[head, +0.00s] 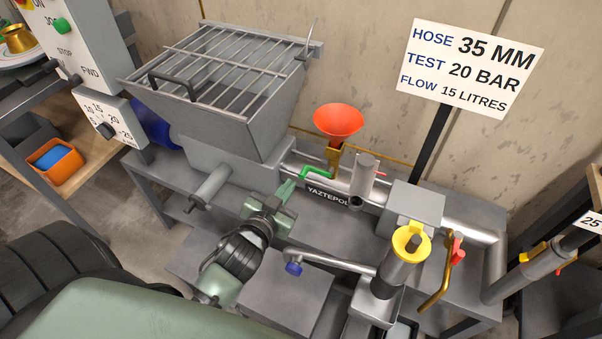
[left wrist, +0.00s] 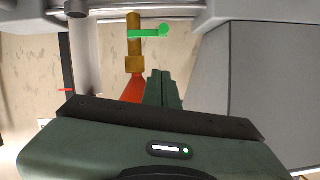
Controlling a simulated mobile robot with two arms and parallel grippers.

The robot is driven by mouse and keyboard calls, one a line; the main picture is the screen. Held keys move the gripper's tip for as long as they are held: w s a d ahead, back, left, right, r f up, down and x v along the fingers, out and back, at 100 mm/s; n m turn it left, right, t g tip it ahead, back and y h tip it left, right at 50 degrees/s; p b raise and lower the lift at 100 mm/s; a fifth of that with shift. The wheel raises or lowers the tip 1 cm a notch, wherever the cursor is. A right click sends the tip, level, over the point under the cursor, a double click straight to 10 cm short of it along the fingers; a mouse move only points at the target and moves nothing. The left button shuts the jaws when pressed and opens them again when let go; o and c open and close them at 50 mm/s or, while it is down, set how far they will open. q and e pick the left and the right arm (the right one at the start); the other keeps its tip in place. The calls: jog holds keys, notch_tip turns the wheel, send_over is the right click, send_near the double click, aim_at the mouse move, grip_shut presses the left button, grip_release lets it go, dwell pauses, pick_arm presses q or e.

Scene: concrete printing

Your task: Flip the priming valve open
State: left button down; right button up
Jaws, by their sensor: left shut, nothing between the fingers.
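The priming valve is a small brass body (head: 334,158) under an orange funnel (head: 338,120), on the grey pipe right of the hopper. Its green lever (head: 316,172) sticks out to the left, crosswise to the brass body. In the left wrist view the lever (left wrist: 150,32) crosses the brass body (left wrist: 134,48) near the top, and the funnel (left wrist: 131,88) is partly hidden by my fingers. My left gripper (head: 287,189) is shut and empty, its fingertips a little left of and below the lever, apparently apart from it. My right gripper is not in view.
The grated hopper (head: 215,110) stands left of the valve. A grey upright cylinder (head: 363,178) stands close to its right. A yellow-topped pump (head: 408,243) with a blue-tipped handle is nearer, at right. A sign (head: 470,68) stands behind, and a control box (head: 85,45) is at upper left.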

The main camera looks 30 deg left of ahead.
pick_arm(q)
jog(key=shift+w+r+t, duration=0.2)
jog(key=shift+r+t, duration=0.05)
jog(key=shift+t, duration=0.05)
jog(key=shift+w, duration=0.1)
jog(key=w+a+f, duration=0.1)
jog(key=w+f, duration=0.5)
jog(key=w, duration=0.3)
jog(key=shift+w+a+f, duration=0.2)
jog(key=shift+a, duration=0.15)
dwell(0.4)
